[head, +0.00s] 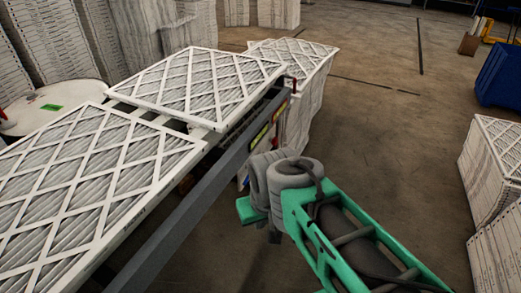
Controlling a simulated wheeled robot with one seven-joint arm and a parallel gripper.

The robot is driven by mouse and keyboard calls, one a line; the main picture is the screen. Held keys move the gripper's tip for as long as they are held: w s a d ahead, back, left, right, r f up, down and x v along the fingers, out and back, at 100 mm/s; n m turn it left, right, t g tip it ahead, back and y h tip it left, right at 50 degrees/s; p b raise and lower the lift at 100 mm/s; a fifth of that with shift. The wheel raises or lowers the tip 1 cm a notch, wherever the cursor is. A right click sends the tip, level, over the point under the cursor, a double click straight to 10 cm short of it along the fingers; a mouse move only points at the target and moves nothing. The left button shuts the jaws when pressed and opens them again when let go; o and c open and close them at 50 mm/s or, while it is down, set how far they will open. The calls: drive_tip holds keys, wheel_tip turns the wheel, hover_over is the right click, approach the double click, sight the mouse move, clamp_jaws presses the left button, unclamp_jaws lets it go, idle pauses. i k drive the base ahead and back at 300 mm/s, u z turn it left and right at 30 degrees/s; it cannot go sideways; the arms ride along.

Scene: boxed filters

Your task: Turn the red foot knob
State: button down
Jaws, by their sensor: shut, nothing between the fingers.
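I cannot make out the red foot knob for certain. A small red part (292,83) shows at the far end of the grey rail, and a red piece (3,115) shows at the left edge beside a white round lid; I cannot tell if either is the knob. My arm, green with grey joints, reaches in from the lower right and ends beside the rail, close to its outer side. My gripper's fingers are not visible; they may be hidden behind the grey wrist joints or below the rail.
White pleated filters (215,85) lie on the grey rail frame (190,205), filling the left side. Filter stacks (310,95) stand behind the rail end and at the right edge (490,165). A blue bin (503,75) is at the upper right. The floor (400,130) between is clear.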

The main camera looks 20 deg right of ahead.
sight(275, 141)
drive_tip(key=u, duration=3.95)
drive_tip(key=k, duration=2.1)
drive_tip(key=z, duration=1.5)
